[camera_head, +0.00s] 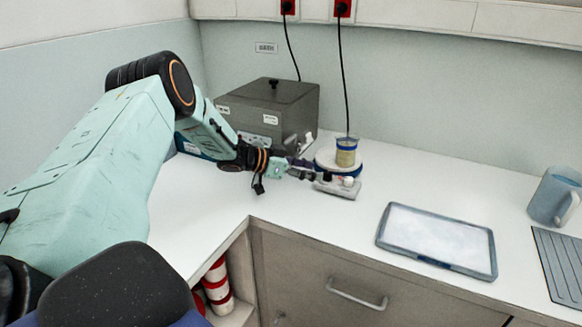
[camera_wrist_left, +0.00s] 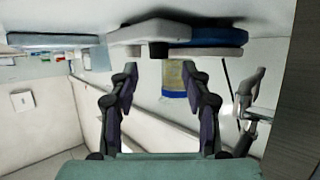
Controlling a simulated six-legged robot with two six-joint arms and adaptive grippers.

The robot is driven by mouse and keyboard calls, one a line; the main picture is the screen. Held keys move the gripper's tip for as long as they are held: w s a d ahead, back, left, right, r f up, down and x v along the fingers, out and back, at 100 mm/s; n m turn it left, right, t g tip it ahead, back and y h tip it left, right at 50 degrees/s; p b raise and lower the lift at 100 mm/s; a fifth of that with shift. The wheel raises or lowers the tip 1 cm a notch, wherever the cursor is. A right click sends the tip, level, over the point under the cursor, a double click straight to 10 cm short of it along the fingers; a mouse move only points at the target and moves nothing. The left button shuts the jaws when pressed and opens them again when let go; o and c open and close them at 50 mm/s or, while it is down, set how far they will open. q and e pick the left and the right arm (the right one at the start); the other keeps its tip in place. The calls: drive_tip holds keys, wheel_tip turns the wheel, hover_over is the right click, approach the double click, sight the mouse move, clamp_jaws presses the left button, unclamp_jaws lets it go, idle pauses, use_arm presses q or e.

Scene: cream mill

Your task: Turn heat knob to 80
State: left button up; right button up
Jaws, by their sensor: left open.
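The hotplate's grey control panel (camera_head: 338,189) faces the front. It has a dark knob (camera_head: 327,177) and a white knob (camera_head: 348,182); no markings are readable, so I cannot tell which is for heat. My left gripper (camera_head: 312,174) is at the panel's left end, close to the dark knob. In the left wrist view, which is upside down, my left gripper (camera_wrist_left: 160,70) is open, and the dark knob (camera_wrist_left: 158,50) shows between and just beyond its fingertips. Contact cannot be told. A beaker with yellowish contents (camera_head: 346,155) stands on the hotplate's round top. My right gripper is not in view.
A grey lidded bath (camera_head: 275,107) stands behind my left arm. A black cable (camera_head: 343,80) hangs behind the beaker. A white tray with a blue-grey rim (camera_head: 385,240) and a blue-grey mug (camera_head: 553,198) are to the right. The counter between hotplate and tray is clear.

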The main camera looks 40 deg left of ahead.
use_arm(q)
drive_tip(key=v, duration=0.7)
drive_tip(key=shift+s, duration=0.2)
idle(0.4)
